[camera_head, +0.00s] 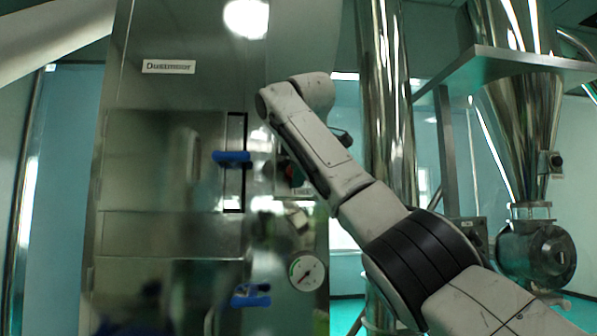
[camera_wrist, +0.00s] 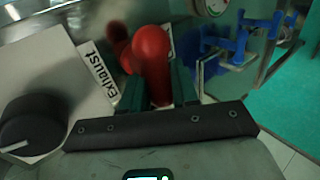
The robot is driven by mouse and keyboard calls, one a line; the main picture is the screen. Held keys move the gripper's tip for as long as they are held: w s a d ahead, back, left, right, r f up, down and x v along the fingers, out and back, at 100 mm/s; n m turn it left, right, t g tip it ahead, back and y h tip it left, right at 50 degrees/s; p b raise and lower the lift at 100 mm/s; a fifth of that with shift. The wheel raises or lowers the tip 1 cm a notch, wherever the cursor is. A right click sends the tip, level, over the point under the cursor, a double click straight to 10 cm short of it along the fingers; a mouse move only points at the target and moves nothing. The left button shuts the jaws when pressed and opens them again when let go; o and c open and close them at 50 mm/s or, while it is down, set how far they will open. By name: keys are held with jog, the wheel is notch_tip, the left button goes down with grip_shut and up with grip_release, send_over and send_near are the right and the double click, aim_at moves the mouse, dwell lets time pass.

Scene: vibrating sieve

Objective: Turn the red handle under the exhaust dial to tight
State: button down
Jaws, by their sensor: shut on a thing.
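The red handle (camera_wrist: 152,52) with its rounded end stands between my gripper's fingers in the wrist view. My gripper (camera_wrist: 155,80) is shut on it, with one dark green finger on each side. A white label reading "Exhaust" (camera_wrist: 98,70) lies just left of the handle. A black round dial (camera_wrist: 30,125) with a white pointer line sits on a pale panel at the lower left. In the head view my arm's end hides the gripper and the red handle. I cannot tell where the tight position is marked.
The steel cabinet labelled "Dustmeier" (camera_head: 168,67) has blue latches (camera_head: 232,157) (camera_head: 250,295) and a pressure gauge (camera_head: 307,272). Blue latches (camera_wrist: 238,38) and part of the gauge (camera_wrist: 211,5) also show in the wrist view. Steel pipes (camera_head: 386,100) stand right of the cabinet.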

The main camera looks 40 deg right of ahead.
dwell(0.4)
jog(key=c, duration=1)
grip_release()
jog(key=shift+a, duration=0.1)
jog(key=b+v, duration=0.2)
jog(key=v, duration=0.8)
jog(key=shift+s+a+r+b, duration=0.15)
jog(key=shift+a+b, duration=0.15)
jog(key=shift+b, duration=0.1)
